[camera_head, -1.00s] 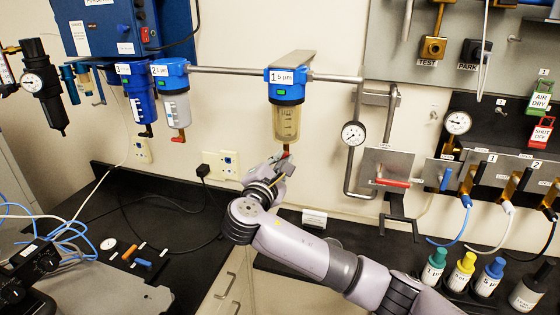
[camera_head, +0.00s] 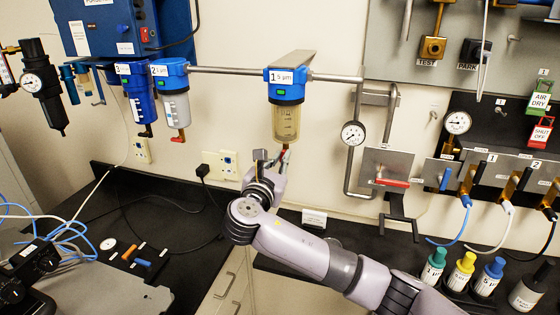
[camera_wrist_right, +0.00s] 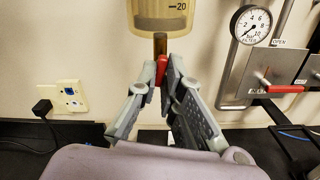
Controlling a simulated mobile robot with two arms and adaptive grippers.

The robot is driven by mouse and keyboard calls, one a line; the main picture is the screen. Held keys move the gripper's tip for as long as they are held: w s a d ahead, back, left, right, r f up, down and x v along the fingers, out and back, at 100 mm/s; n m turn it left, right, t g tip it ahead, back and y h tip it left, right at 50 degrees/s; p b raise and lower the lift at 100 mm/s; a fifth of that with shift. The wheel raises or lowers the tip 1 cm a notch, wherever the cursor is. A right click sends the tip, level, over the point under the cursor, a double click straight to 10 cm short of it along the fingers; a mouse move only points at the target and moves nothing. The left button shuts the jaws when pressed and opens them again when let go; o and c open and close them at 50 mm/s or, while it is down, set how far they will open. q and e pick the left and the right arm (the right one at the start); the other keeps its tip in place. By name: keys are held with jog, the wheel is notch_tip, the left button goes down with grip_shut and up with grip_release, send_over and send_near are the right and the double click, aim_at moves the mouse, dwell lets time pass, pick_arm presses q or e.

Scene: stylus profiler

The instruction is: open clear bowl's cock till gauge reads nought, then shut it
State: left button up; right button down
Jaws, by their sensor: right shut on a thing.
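The clear bowl (camera_head: 286,122) hangs under the blue head of filter 1 and shows yellowish; its lower end fills the top of the right wrist view (camera_wrist_right: 160,14). Below it is a brown stem with a red cock lever (camera_wrist_right: 162,69). My right gripper (camera_wrist_right: 162,80) is shut on this lever, one finger on each side; in the head view it is just under the bowl (camera_head: 284,160). The round gauge (camera_head: 353,133) is to the right of the bowl. In the right wrist view its needle (camera_wrist_right: 254,24) points to the lower left, near the scale's low end. My left gripper is out of view.
Filters 2 (camera_head: 175,108) and 3 (camera_head: 142,102) hang to the left on the same pipe. A plate with a red lever (camera_head: 393,182) is right of the gauge. Several colour-capped bottles stand at lower right.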

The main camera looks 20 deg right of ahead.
jog(key=shift+f+n, duration=0.1)
jog(key=shift+n, duration=0.6)
jog(key=c, duration=1.7)
grip_release()
jog(key=v, duration=1.2)
